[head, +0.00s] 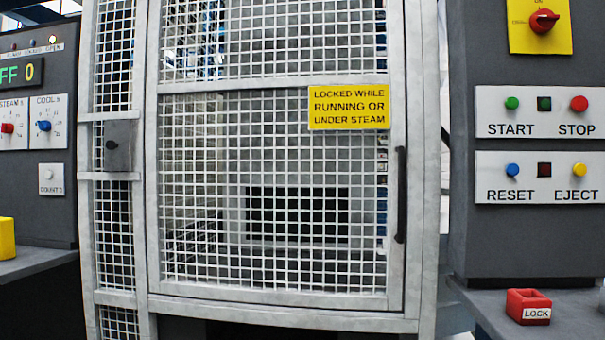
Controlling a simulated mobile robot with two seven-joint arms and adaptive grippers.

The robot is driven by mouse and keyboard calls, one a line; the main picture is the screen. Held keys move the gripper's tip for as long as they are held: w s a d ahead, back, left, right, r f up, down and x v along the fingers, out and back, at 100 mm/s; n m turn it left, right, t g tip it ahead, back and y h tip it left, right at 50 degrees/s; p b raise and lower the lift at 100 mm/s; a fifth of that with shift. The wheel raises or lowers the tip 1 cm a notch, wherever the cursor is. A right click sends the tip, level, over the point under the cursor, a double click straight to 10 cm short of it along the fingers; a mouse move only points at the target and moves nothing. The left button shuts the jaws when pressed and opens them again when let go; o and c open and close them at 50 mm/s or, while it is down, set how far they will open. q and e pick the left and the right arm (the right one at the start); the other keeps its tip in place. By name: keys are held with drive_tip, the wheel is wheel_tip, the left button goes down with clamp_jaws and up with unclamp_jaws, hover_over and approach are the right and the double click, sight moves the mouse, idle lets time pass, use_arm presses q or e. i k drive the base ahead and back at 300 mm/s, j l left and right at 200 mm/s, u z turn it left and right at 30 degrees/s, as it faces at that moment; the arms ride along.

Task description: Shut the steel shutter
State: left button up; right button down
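A steel mesh guard door (275,88) in a grey frame fills the middle of the head view and looks closed. It has a dark vertical handle (401,195) on its right side and a yellow sign (349,107) reading "LOCKED WHILE RUNNING OR UNDER STEAM". Behind the mesh is a dark rectangular opening (297,213) in a pale frame. I cannot tell which part is the steel shutter or whether it stands open. Neither of my grippers is in view.
A grey panel on the right carries START and STOP buttons (541,112), RESET and EJECT buttons (541,177), and a red knob (543,20). A red LOCK block (528,306) sits on the ledge below. A left panel (50,190) has dials; a yellow block (7,238) is beside it.

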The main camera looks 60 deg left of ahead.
sight(117, 156)
drive_tip(key=u, duration=2.8)
drive_tip(key=i+j+z, duration=0.1)
drive_tip(key=z, duration=0.15)
